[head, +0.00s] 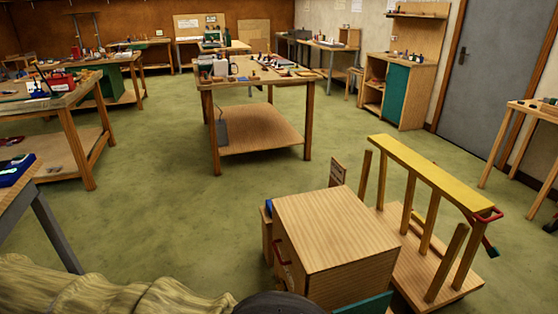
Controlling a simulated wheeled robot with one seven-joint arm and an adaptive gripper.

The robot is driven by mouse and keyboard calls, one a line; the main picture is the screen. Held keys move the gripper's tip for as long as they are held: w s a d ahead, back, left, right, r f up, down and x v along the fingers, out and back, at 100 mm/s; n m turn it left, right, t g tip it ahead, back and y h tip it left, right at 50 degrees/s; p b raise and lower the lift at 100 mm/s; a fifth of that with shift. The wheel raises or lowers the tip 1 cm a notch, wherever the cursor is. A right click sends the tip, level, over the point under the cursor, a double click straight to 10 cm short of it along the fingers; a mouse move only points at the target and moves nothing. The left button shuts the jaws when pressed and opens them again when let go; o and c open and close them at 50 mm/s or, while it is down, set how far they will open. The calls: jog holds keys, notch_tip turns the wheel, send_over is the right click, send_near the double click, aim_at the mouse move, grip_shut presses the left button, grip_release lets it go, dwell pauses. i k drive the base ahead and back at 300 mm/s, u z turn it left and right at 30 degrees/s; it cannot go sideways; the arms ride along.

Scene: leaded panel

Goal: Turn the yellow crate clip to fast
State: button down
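I cannot pick out a yellow crate clip in the head view. The yellow things I see are a long yellow board (425,172) on top of a wooden slatted stand at the right, and a small yellow piece (418,219) between its posts. A wooden box-like cabinet (335,235) with a red handle on its left side stands in front, left of that stand. Whether any clip is on it cannot be seen. My gripper is not in view.
A wooden workbench (255,83) with tools stands mid-room. More benches line the left, one with a red box (62,82). A green-fronted cabinet (397,92) and a grey door (490,75) are at the back right. Open green floor (180,210) lies between.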

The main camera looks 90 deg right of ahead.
aim_at(281, 287)
jog(key=z, duration=2.25)
jog(key=k, duration=0.65)
jog(key=u, duration=1.1)
jog(key=i, duration=1.4)
jog(key=z, duration=0.9)
jog(key=i, duration=0.45)
jog(key=z, duration=0.35)
